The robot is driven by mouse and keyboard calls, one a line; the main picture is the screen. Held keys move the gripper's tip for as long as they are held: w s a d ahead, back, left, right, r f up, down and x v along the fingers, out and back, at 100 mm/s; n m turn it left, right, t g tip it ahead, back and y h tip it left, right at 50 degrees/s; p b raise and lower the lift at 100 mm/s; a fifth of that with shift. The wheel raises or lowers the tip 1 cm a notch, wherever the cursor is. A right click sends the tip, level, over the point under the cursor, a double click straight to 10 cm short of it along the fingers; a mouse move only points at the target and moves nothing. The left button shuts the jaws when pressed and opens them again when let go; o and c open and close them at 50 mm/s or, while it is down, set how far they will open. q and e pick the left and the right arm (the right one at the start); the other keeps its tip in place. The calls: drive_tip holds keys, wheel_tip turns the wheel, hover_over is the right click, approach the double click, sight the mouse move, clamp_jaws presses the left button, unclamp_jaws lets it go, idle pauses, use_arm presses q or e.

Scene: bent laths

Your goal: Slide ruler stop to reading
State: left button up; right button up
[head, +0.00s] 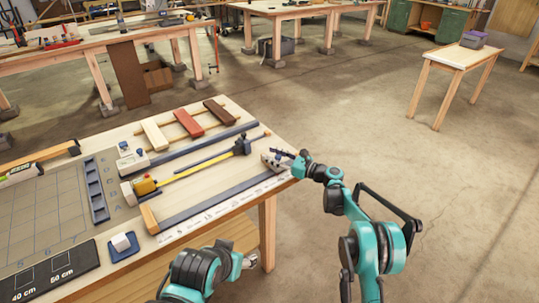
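A white ruler strip (222,207) with dark marks runs along the front right of the workbench, beside a dark rail (210,202). A wooden block (148,218) sits at the rail's left end. A grey block (271,161), which looks like the stop, is near the rail's right end. My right gripper (284,154) is at this grey block; the view is too small to tell contact or finger gap. My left gripper (250,261) is low in front of the bench edge, away from the ruler, its fingers unclear. A dark card (50,278) reads 40 cm and 60 cm.
A yellow bar clamp (195,167) lies behind the rail. Wood pieces, one of them red (188,123), lie farther back. Open floor lies right of the bench.

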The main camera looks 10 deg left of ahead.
drive_tip(key=v, duration=1)
drive_tip(key=shift+d, duration=0.3)
drive_tip(key=shift+s, duration=0.1)
drive_tip(key=s+d+r+n+h, duration=0.4)
drive_tip(key=s+d+n+h, duration=0.1)
drive_tip(key=s, duration=0.4)
drive_tip(key=s+d+r+n+h, duration=0.4)
drive_tip(key=s+d+r+n, duration=0.15)
drive_tip(key=s, duration=0.35)
drive_tip(key=s+d+f+n+h, duration=0.2)
drive_tip(key=s+d+n, duration=0.1)
drive_tip(key=s+d, duration=0.2)
drive_tip(key=s+d+f+n+t+h, duration=0.1)
drive_tip(key=s+d+f+n+h, duration=0.1)
drive_tip(key=s, duration=0.8)
drive_tip(key=s+d+f+n+h, duration=0.3)
drive_tip(key=s+d+n, duration=0.3)
drive_tip(key=s+d, duration=0.2)
drive_tip(key=shift+d+t+h, duration=0.3)
drive_tip(key=shift+d+h, duration=0.2)
drive_tip(key=shift+h, duration=0.1)
